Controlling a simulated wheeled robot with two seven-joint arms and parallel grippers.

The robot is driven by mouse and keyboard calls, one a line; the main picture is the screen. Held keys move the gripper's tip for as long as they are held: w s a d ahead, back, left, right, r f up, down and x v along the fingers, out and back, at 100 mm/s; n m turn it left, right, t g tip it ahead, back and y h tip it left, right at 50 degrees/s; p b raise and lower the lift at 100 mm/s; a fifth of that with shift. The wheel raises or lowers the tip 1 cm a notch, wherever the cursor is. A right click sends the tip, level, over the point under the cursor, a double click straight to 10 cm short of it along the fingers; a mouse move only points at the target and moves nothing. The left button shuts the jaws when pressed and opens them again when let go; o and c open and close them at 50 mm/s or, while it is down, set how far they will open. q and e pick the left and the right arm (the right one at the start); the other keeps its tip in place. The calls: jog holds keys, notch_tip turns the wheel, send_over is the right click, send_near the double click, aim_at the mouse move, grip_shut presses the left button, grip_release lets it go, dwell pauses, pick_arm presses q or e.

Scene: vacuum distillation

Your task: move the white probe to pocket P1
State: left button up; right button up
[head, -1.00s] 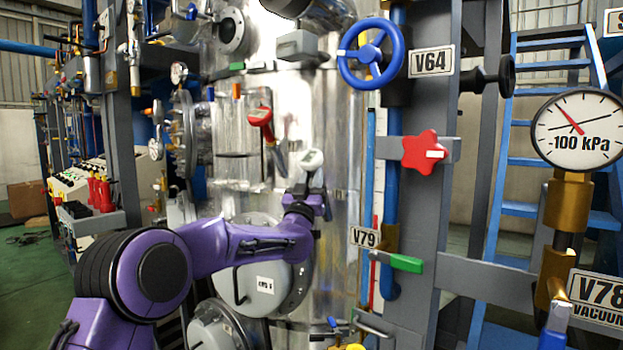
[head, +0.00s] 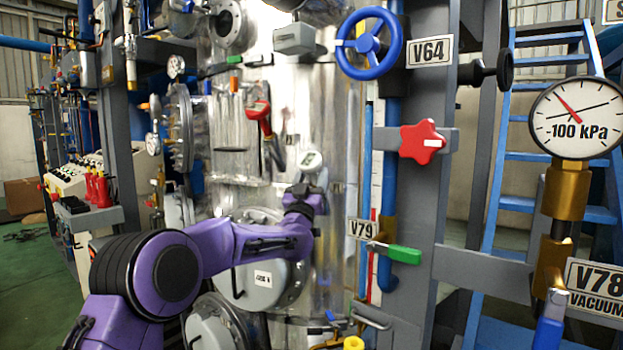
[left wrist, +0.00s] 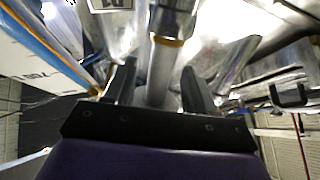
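The white probe (head: 311,161) has a rounded head with a small grey display and is tilted, in front of the shiny metal column. My left gripper (head: 306,188) is right below its head, its fingers partly hidden in the head view. The probe's lower end is hidden, and no P1 label is readable. My right gripper is out of view.
A round flanged cover (head: 262,285) lies behind my left arm. To the right are a green-handled valve (head: 404,254), a red star knob (head: 423,144) and a blue handwheel (head: 370,44).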

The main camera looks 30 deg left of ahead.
pick_arm(q)
jog(key=b+v, duration=0.5)
jog(key=v, duration=0.5)
jog(key=shift+s+f, duration=0.15)
jog(key=shift+s, duration=0.1)
jog(key=shift+d, duration=0.1)
dwell(1.4)
